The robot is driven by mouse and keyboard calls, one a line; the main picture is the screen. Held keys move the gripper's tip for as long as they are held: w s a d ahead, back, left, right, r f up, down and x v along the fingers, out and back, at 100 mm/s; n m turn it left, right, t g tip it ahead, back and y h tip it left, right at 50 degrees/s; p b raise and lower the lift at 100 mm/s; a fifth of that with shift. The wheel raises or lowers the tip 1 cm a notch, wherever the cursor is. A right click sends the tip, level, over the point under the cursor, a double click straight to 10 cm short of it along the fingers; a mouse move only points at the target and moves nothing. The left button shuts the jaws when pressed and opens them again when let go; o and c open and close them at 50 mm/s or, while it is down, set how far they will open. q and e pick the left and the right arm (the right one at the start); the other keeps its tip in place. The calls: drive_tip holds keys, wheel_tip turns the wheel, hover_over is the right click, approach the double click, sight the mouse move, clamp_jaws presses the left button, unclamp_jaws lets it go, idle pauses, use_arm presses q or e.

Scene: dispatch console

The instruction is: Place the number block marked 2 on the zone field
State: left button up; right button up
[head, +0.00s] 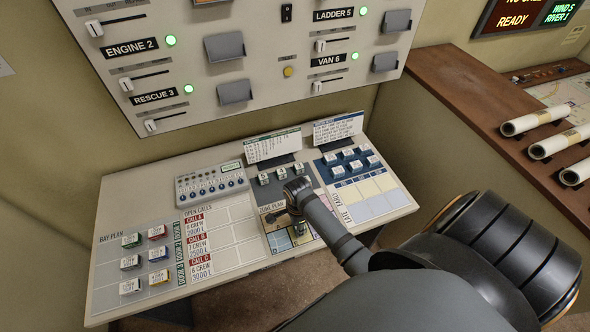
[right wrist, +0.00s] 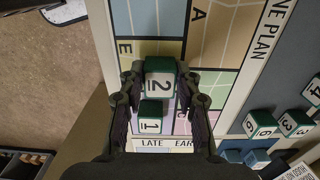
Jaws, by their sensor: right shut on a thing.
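The number block marked 2 (right wrist: 160,86), green on top with a white face, sits between the fingers of my right gripper (right wrist: 160,72), which is shut on it. A smaller-looking block marked 1 (right wrist: 150,123) shows just below it in the right wrist view. Coloured fields of the board (right wrist: 232,92) lie beneath. In the head view my right gripper (head: 297,226) is over the zone plan (head: 278,241), low above the desk; its arm hides part of the plan. I cannot tell whether the held block touches the surface. My left gripper is out of view.
Blocks stand in a dark holder (head: 270,196) behind the gripper and on a blue panel (head: 332,175) to the right. Several coloured blocks stand on the bay plan (head: 112,262) at left. The open calls grid (head: 238,233) has bare cells. Two cards (head: 338,127) stand at the back.

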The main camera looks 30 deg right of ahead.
drive_tip(key=o, duration=0.9)
drive_tip(key=shift+s+a+r, duration=0.25)
drive_tip(key=shift+s+a, duration=0.05)
drive_tip(key=shift+s, duration=0.35)
drive_tip(key=shift+o, duration=0.9)
drive_tip(key=shift+a, duration=0.1)
drive_tip(key=shift+w, duration=0.1)
drive_tip(key=shift+w+d+r, duration=0.1)
drive_tip(key=shift+d+r, duration=0.1)
use_arm(q)
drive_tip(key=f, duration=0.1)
drive_tip(key=b, duration=0.1)
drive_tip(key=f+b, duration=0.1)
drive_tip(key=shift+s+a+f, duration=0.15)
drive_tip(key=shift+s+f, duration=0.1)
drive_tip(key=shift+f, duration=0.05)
use_arm(e)
wheel_tip(320, 180, up, 12)
drive_tip(key=shift+s+a+f, duration=0.15)
drive_tip(key=shift+s+f, duration=0.05)
